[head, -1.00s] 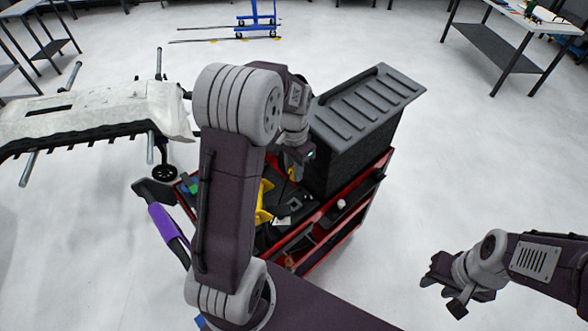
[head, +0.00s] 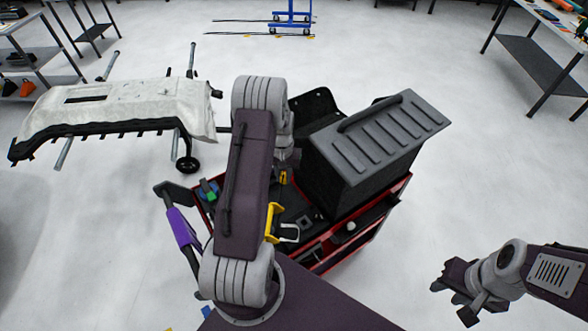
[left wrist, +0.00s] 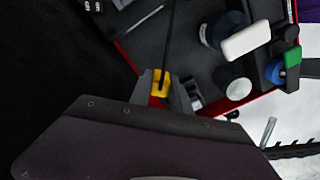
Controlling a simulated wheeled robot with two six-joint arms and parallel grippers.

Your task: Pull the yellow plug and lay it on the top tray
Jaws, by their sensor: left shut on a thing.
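The yellow plug (left wrist: 160,83) sits between the fingertips of my left gripper (left wrist: 159,92) in the left wrist view, with a dark cable running up from it. The gripper is shut on it. In the head view my left arm hides most of that gripper; a small yellow patch (head: 283,177) shows beside the arm, probably the plug. The top tray (head: 290,206) of the red cart is black with red edges, and its bare surface also shows in the left wrist view (left wrist: 143,42). My right gripper (head: 453,299) is open and empty, off to the right above the floor.
A large dark ribbed case (head: 375,140) stands on the cart's right side. A yellow tool (head: 272,223) and bottles (left wrist: 228,75) occupy parts of the tray. A purple-gripped handle (head: 183,228) juts out left. A bumper on a stand (head: 120,105) is behind left.

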